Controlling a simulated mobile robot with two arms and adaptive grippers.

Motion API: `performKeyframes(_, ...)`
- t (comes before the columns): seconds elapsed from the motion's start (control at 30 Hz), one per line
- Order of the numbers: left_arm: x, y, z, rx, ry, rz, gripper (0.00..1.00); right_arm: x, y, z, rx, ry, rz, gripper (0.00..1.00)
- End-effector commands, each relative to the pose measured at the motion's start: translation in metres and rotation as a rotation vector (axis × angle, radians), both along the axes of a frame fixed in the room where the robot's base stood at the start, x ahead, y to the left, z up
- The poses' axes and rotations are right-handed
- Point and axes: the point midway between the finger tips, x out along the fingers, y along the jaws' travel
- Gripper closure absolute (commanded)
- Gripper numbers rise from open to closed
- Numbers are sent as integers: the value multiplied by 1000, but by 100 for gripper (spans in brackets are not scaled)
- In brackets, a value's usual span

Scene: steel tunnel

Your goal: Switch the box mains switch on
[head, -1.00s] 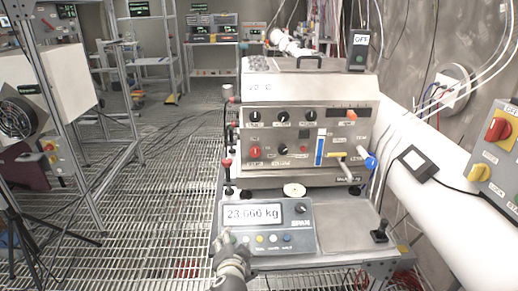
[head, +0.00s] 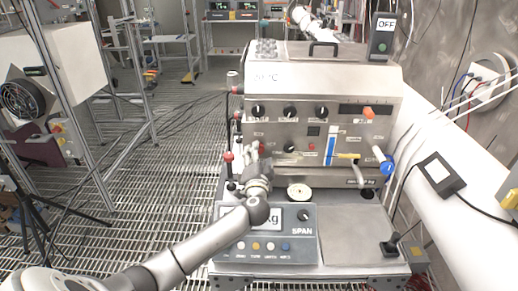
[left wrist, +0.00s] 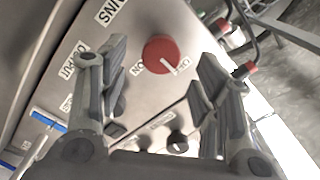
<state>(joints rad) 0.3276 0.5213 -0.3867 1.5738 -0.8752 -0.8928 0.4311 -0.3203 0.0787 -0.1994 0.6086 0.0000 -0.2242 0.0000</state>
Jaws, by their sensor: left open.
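The mains switch is a red round knob (left wrist: 160,54) with a white pointer line, in the upper middle of the left wrist view. ON and OFF labels sit beside it, and the pointer lies nearer the OFF label. A partly cut-off MAINS label is at the top left. The knob is on the front panel of the steel box (head: 305,130). My left gripper (left wrist: 161,62) is open, with one finger on each side of the knob in the picture. Contact cannot be told. In the head view my left gripper (head: 256,168) is at the panel's lower left and mostly hides the knob.
A scale display (head: 302,246) stands before the box, its readout mostly covered by my arm. A red-topped post (head: 228,158) is left of my gripper. A blue-ended lever (head: 385,166) juts out at the right. A white pipe (head: 440,215) runs along the right.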

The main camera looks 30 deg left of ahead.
Motion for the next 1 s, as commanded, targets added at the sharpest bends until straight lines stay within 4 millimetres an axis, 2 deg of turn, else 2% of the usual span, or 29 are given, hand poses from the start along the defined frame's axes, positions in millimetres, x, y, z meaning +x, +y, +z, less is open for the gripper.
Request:
performKeyframes(0.2,23,15,1,0,0,2,42,35,3,8,6,-53,1,60)
performKeyframes(0.27,27,17,0,0,0,1,42,39,3,8,7,-60,1,60)
performKeyframes(0.43,32,19,0,-1,1,0,42,36,3,8,6,-54,1,60)
performKeyframes(0.7,32,20,-1,-2,1,0,43,18,2,7,4,-27,1,60)
performKeyframes(1.0,32,20,-1,-2,1,0,82,19,1,7,3,-28,1,60)
